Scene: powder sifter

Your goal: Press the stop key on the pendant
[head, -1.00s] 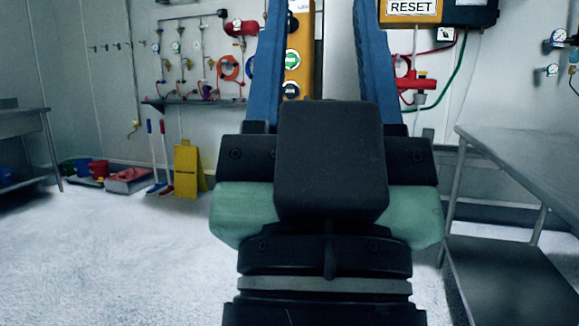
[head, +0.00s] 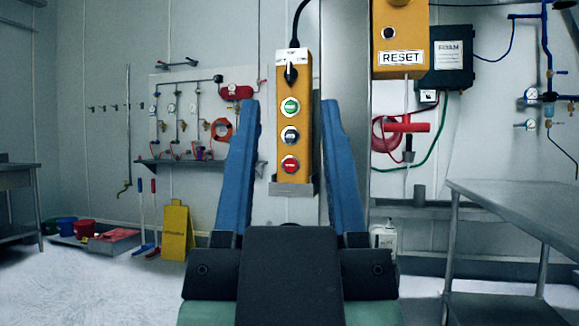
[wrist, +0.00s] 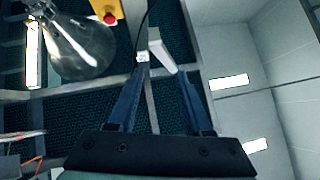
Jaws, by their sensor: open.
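The pendant (head: 293,140) is a tall yellow box hanging upright from a black cable, its lower end at a grey bracket (head: 291,189). It has a black selector (head: 291,72) at the top, then a green button (head: 290,106), a black button (head: 290,135) and a red button (head: 290,165) at the bottom. The lettering on the buttons is too small to read. My gripper (head: 290,106) is open and empty. Its blue fingers stand apart on either side of the pendant in the head view. The gap in depth is unclear. The wrist view also shows my open fingers (wrist: 160,72).
A yellow RESET box (head: 400,30) hangs right of the pendant, with a red fitting (head: 408,127) below. A steel table (head: 520,205) stands at right. In the wrist view, a yellow box with a red button (wrist: 109,18) is beside a glass bulb (wrist: 75,48); I cannot tell which box.

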